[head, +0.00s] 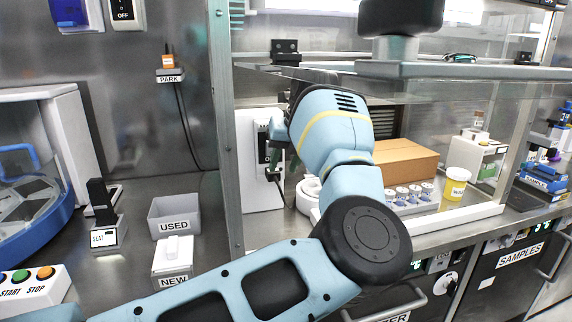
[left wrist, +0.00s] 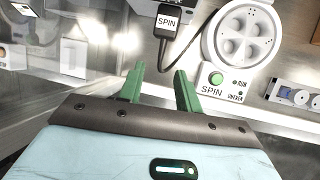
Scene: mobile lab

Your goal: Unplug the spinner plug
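The spinner plug (left wrist: 168,24) is a dark block labelled SPIN in the left wrist view, with a dark cable running down beside the round white spinner (left wrist: 243,32). In the head view the plug (head: 272,175) shows small and dark at the white wall panel (head: 254,190), partly crowded by my gripper. My left gripper (head: 272,148) has green fingers and points at the panel. In the left wrist view this gripper (left wrist: 160,70) is open and empty, with the plug just beyond its fingertips. The spinner (head: 307,194) is mostly hidden behind my arm in the head view. My right gripper is not in view.
A glass-fronted cabinet encloses a cardboard box (head: 404,160), a tube rack (head: 409,195) and a yellow-labelled cup (head: 456,184). A metal post (head: 226,120) stands left of the panel. The USED bin (head: 174,217) and NEW box (head: 172,257) sit on the left counter.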

